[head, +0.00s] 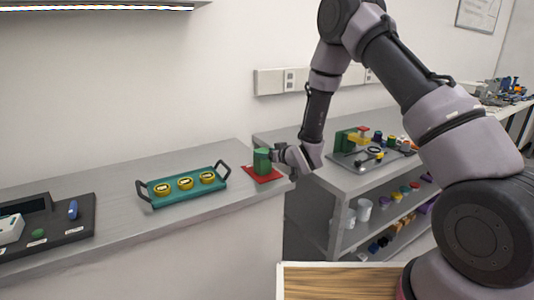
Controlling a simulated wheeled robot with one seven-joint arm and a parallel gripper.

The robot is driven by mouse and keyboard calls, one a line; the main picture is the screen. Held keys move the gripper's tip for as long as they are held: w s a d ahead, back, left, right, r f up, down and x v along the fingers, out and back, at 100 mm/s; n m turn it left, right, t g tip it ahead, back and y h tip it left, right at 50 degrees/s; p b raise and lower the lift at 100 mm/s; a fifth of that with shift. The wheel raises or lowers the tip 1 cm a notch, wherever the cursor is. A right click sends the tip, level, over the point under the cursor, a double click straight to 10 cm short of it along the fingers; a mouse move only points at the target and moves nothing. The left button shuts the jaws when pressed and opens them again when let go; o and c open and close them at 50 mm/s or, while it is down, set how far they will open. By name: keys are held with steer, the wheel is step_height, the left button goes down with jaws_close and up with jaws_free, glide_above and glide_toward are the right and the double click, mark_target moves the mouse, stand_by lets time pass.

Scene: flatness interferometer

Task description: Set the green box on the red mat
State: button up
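A small dark green box (262,162) stands upright over the red mat (275,176) near the right end of the grey counter. The box appears to rest on the mat, though its base is small in the picture. My gripper (275,155) reaches in from the right, with its fingers at the right side of the box. The fingers overlap the box in this view, and I cannot tell whether they are closed on it or only beside it.
A teal tray (152,200) with dark handles and several yellow round pieces stands left of the mat. A dark panel (75,233) lies further left. A shelf unit to the right bears a grey tray (345,160) with a green block and other parts.

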steer(key=o, duration=0.4)
steer(key=shift+c, duration=0.2)
steer(key=shift+r, duration=0.1)
steer(key=v, duration=1.2)
steer(key=s+d+r+m+g+h, duration=0.1)
steer(key=s+d+r+m+h, duration=0.15)
steer(key=d+r, duration=0.65)
steer(key=s+d+r+m+h, duration=0.1)
steer(key=d+r+m+h, duration=0.3)
steer(key=d+r, duration=0.55)
steer(key=s+d+r+m+g, duration=0.1)
steer(key=s+r, duration=0.4)
steer(key=s, duration=0.6)
steer(key=s+d+r+m+g, duration=0.2)
steer(key=s+r+m, duration=0.2)
steer(key=s, duration=0.8)
steer(key=shift+d+r+g, duration=0.2)
steer(key=shift+r+g, duration=0.1)
steer(key=shift+r, duration=0.3)
